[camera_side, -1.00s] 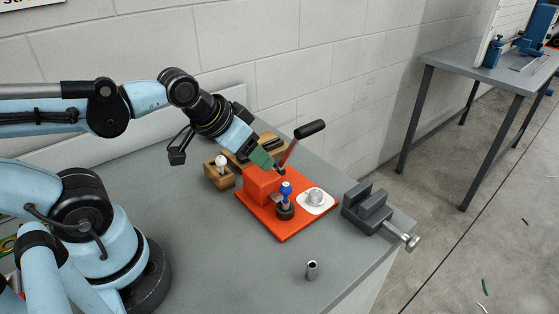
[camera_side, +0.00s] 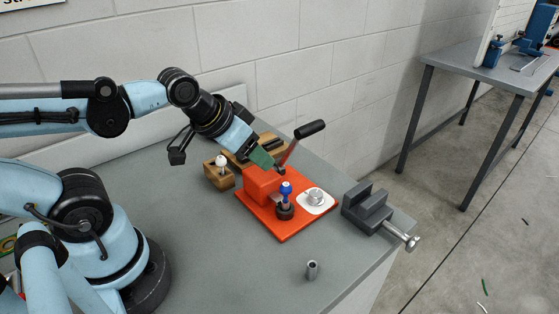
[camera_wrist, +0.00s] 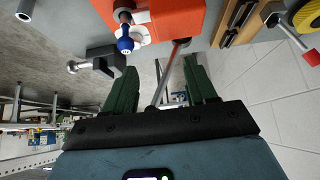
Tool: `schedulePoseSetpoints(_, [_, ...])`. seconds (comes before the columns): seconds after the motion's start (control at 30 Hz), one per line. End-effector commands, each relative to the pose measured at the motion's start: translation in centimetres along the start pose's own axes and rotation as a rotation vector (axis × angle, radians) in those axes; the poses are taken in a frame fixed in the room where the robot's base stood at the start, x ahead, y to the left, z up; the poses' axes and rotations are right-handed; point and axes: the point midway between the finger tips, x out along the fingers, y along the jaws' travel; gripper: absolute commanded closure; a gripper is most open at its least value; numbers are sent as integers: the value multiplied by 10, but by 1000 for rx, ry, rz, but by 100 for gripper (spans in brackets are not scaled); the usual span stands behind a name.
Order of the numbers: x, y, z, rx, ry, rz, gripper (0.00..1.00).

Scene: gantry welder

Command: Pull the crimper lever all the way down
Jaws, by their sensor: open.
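The crimper (camera_side: 262,186) is an orange block on an orange base plate (camera_side: 285,233) on the grey bench. Its lever (camera_side: 310,129) has a red shaft and a black grip and leans up to the right. A blue-topped plunger (camera_side: 286,189) stands at the front of the block. My gripper (camera_side: 278,167) is open, with green fingers beside the lever's lower shaft in the side view. In the wrist view, the red lever shaft (camera_wrist: 172,62) runs between the two open fingers of my gripper (camera_wrist: 160,88). I cannot tell whether either finger touches it.
A grey vise (camera_side: 368,208) stands right of the crimper, near the bench edge. A wooden block with a white knob (camera_side: 220,163) is at its left. A small metal cylinder (camera_side: 312,270) stands in front. The bench front left of the cylinder is clear.

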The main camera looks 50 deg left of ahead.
Motion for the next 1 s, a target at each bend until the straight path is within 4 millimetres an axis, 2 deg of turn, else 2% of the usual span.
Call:
schedulePoseSetpoints(0.33, [0,0,0,0,0,0,44])
schedulePoseSetpoints(0.53, [-4,-3,-9,-6,-19,4,74])
schedulePoseSetpoints(0.7, [-20,-12,-41,-23,-88,35,100])
schedulePoseSetpoints(1.0, [-58,-37,-114,-48,-223,168,100])
